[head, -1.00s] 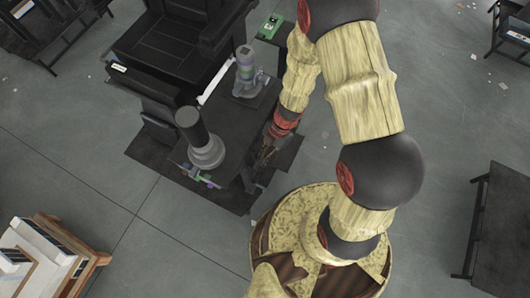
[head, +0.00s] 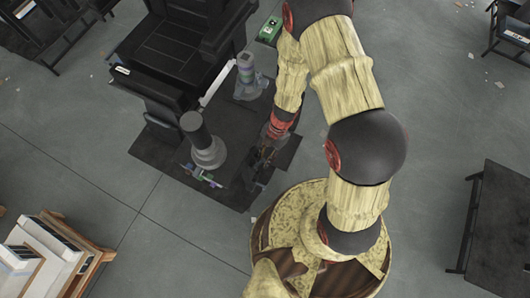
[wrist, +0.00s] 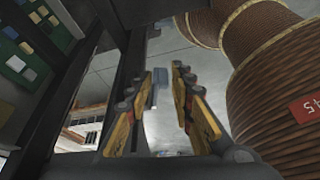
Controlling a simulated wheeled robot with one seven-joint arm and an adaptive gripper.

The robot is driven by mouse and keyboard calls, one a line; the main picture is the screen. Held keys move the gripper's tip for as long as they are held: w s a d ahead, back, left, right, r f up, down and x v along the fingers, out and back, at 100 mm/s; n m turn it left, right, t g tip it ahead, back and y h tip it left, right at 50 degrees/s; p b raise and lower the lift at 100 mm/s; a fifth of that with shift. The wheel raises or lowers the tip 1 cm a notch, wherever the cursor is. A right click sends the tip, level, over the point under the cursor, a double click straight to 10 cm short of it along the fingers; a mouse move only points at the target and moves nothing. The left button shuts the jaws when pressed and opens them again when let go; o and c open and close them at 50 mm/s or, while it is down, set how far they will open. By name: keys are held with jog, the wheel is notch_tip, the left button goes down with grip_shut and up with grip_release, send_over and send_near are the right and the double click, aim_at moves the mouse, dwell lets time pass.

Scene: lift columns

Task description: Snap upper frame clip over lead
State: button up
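My gripper (head: 263,157) is low beside the dark column stand in the head view, close to its right side. In the wrist view my gripper (wrist: 160,82) shows two yellow-and-dark fingers standing apart, with a clear gap between them. A small blue-grey patch shows in that gap; I cannot tell what it is. A dark upright frame (wrist: 123,70) runs close along the left of the fingers. I cannot make out the upper frame clip or the lead in either view.
A grey column with a black top (head: 203,145) and a second grey column (head: 247,78) stand on the dark stand. A black chair (head: 185,45) is behind. In the wrist view, large brown ribbed cylinders (wrist: 275,75) fill the right. Open floor lies left of the stand.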

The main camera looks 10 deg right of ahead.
jog(key=shift+w+r, duration=0.1)
jog(key=shift+r, duration=0.05)
jog(key=v, duration=0.7)
jog(key=shift+d+r, duration=0.2)
jog(key=shift+r, duration=0.15)
jog(key=shift+w, duration=0.1)
